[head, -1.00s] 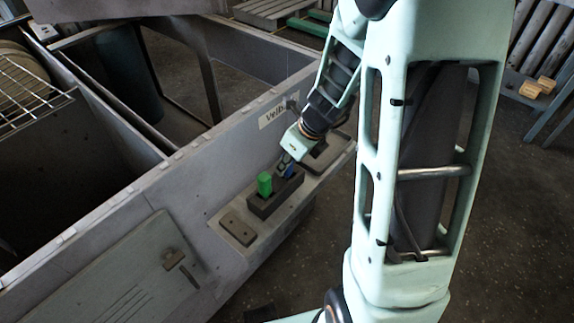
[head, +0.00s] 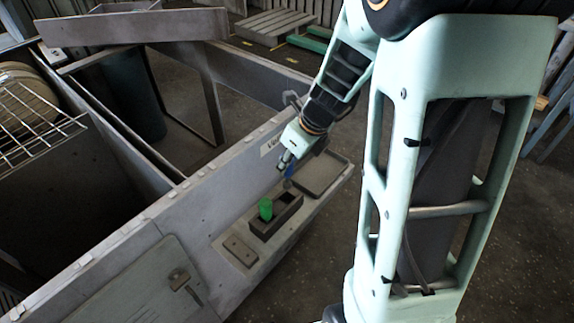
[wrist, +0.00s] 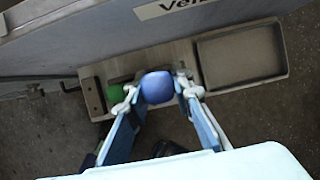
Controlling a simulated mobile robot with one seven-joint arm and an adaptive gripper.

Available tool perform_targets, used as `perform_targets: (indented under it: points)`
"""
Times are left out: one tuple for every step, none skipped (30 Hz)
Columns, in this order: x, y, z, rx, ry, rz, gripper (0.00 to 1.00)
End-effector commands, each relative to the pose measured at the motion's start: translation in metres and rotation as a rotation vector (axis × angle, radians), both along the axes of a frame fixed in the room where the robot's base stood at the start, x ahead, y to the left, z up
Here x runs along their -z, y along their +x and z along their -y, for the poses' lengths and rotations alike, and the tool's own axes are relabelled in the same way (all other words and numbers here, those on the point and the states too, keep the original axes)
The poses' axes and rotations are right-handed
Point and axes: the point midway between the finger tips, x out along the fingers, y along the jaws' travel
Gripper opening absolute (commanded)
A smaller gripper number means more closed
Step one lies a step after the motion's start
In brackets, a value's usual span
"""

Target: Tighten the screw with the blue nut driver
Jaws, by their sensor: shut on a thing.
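My gripper (head: 287,164) is shut on the blue nut driver (wrist: 157,87). In the wrist view its rounded blue handle sits between the two fingers. In the head view a little of the blue nut driver (head: 291,171) shows at the fingertips, above the right end of a dark holder block (head: 263,233). A dark open slot shows in that end of the block. How far the driver's shaft reaches is hard to tell. I cannot make out the screw in either view.
A green-handled tool (head: 265,208) stands in the holder's left part. The holder sits on a ledge (head: 296,232) between a flat small block (head: 240,250) and a shallow empty tray (head: 320,174). A tall panel wall runs behind the ledge. A wire rack (head: 35,120) is at far left.

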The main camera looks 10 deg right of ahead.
Motion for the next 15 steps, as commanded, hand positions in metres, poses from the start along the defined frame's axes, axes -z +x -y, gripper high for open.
perform_targets:
  points:
    - [0.0001,0.0002,0.0000,0.000,0.000,0.000,0.00]
    - [0.0002,0.0002,0.0000,0.000,0.000,0.000,0.00]
    - [0.0002,0.0002,0.0000,0.000,0.001,0.001,0.00]
    - [0.0002,0.0002,0.0000,0.000,0.001,0.001,0.00]
    - [0.0003,0.0002,-0.0001,0.000,0.001,0.001,0.19]
    - [0.0003,0.0002,-0.0001,0.000,0.001,0.001,0.14]
    - [0.0003,0.0002,-0.0001,0.000,0.001,0.001,0.11]
    - [0.0003,0.0002,-0.0001,0.000,0.001,0.001,0.08]
    - [0.0003,0.0002,-0.0001,0.000,0.001,0.001,0.03]
    - [0.0003,0.0002,-0.0001,0.000,0.001,0.001,0.00]
    - [0.0003,0.0002,-0.0001,0.000,0.001,0.001,0.00]
    - [0.0003,0.0002,-0.0001,0.000,0.001,0.001,0.00]
    - [0.0003,0.0002,-0.0001,0.000,0.001,0.001,0.00]
    - [0.0004,0.0003,-0.0002,-0.001,0.000,0.001,0.00]
    - [0.0002,0.0006,-0.0004,-0.006,0.000,0.001,0.00]
